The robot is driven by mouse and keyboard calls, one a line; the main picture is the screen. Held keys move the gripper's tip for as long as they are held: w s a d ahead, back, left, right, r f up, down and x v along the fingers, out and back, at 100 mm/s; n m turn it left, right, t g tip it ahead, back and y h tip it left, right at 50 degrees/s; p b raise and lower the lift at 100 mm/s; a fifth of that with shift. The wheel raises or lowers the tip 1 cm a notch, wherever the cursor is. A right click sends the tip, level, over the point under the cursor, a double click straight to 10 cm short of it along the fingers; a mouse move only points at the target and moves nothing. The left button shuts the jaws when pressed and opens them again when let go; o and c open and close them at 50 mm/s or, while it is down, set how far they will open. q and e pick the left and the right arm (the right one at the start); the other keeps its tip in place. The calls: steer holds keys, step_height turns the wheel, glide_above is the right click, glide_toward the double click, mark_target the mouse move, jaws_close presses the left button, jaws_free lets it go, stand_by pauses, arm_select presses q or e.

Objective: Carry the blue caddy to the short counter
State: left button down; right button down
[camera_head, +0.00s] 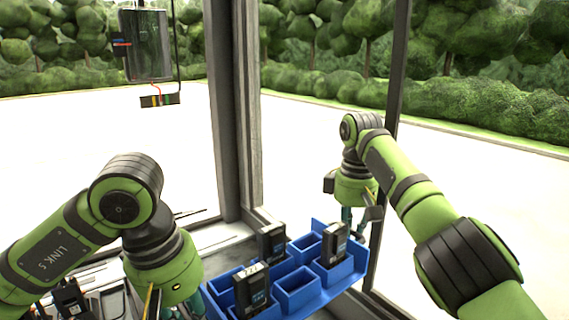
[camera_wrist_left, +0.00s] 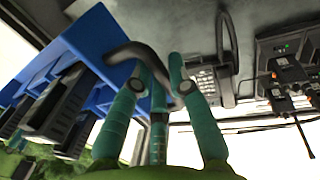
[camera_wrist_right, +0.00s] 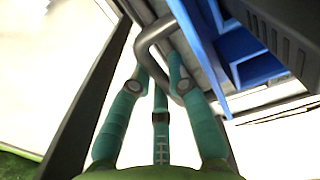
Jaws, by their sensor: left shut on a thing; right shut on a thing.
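The blue caddy (camera_head: 318,291) is in the lower middle of the head view, with several compartments. Black radios stand in some of them, such as a front one (camera_head: 252,291) and one at the right (camera_head: 334,243); other compartments are empty. My left gripper (camera_wrist_left: 160,78) is shut on a dark grey loop handle (camera_wrist_left: 128,50) at one end of the caddy. My right gripper (camera_wrist_right: 160,78) is shut on the grey handle (camera_wrist_right: 149,40) at the other end. In the head view the right gripper (camera_head: 357,222) shows beside the caddy's right end; the left fingers are mostly cut off below.
A corded telephone (camera_wrist_left: 207,80) and a unit with radios (camera_wrist_left: 284,78) show in the left wrist view. Window posts (camera_head: 232,110) and (camera_head: 390,130) stand behind the caddy. A dark device (camera_head: 146,45) hangs at the upper left.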

mark_target(352, 249)
arm_select(q)
steer(key=shift+f, duration=0.1)
steer(key=shift+s+f, duration=0.1)
steer(key=shift+s, duration=0.05)
steer(key=shift+s+f, duration=0.15)
steer(key=shift+f, duration=0.2)
arm_select(e)
steer(key=shift+d+f, duration=0.1)
steer(key=shift+f, duration=0.15)
steer(key=shift+s+f, duration=0.5)
steer(key=shift+f, duration=0.35)
arm_select(q)
steer(key=shift+s+f, duration=0.35)
steer(key=shift+f, duration=0.25)
steer(key=shift+s+f, duration=0.3)
steer(key=shift+f, duration=0.25)
arm_select(e)
steer(key=shift+s+f, duration=0.4)
steer(key=shift+f, duration=0.25)
arm_select(q)
steer(key=shift+w, duration=0.15)
arm_select(e)
steer(key=shift+w, duration=0.15)
